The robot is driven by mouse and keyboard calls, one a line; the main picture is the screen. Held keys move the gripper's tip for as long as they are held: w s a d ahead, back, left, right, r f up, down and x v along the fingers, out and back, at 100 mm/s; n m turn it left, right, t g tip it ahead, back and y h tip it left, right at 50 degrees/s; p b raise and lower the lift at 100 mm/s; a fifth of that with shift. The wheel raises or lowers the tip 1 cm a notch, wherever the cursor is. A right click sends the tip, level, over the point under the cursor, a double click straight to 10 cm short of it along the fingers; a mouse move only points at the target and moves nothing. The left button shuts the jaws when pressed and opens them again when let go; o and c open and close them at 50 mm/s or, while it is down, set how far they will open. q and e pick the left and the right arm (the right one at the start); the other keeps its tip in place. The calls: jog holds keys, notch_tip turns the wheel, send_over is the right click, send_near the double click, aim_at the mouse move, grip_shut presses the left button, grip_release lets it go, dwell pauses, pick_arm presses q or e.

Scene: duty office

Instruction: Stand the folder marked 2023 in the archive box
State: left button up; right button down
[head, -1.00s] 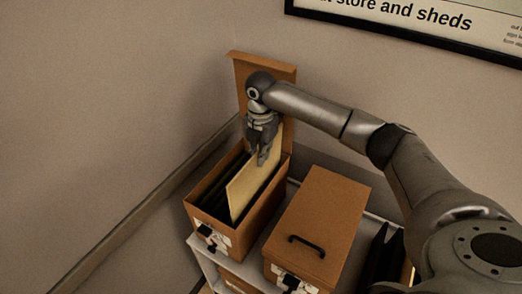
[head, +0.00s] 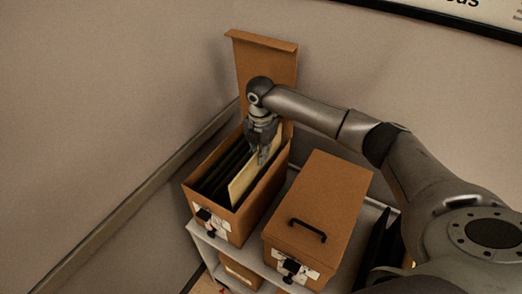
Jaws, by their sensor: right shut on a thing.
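A cream folder (head: 241,185) stands upright among several dark folders (head: 217,180) in the open brown archive box (head: 233,222). Its lower part is hidden inside the box; no 2023 mark can be read on it. My right gripper (head: 262,154) is shut on the top edge of the cream folder near the back of the box. The box lid (head: 265,76) stands raised behind it. My left gripper is not in view.
A closed brown box with a black handle (head: 318,206) stands to the right on the same grey shelf (head: 240,256). Another brown box (head: 241,274) is on the level below. Dark upright items (head: 376,240) stand at the right. Walls are close behind and left.

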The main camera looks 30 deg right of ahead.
aim_at(261, 176)
jog(key=shift+f+b, duration=2.35)
jog(key=shift+f, duration=2.8)
jog(key=c, duration=1.6)
grip_release()
jog(key=shift+f, duration=0.1)
jog(key=shift+c, duration=0.2)
jog(key=shift+s, duration=0.1)
jog(key=shift+o, duration=0.2)
jog(key=shift+o, duration=0.3)
jog(key=shift+d+r+p, duration=0.1)
jog(key=shift+r+p, duration=0.85)
jog(key=shift+p, duration=0.1)
notch_tip(261, 176, up, 5)
jog(key=p, duration=0.4)
jog(key=shift+r+p, duration=0.2)
jog(key=shift+p, duration=0.2)
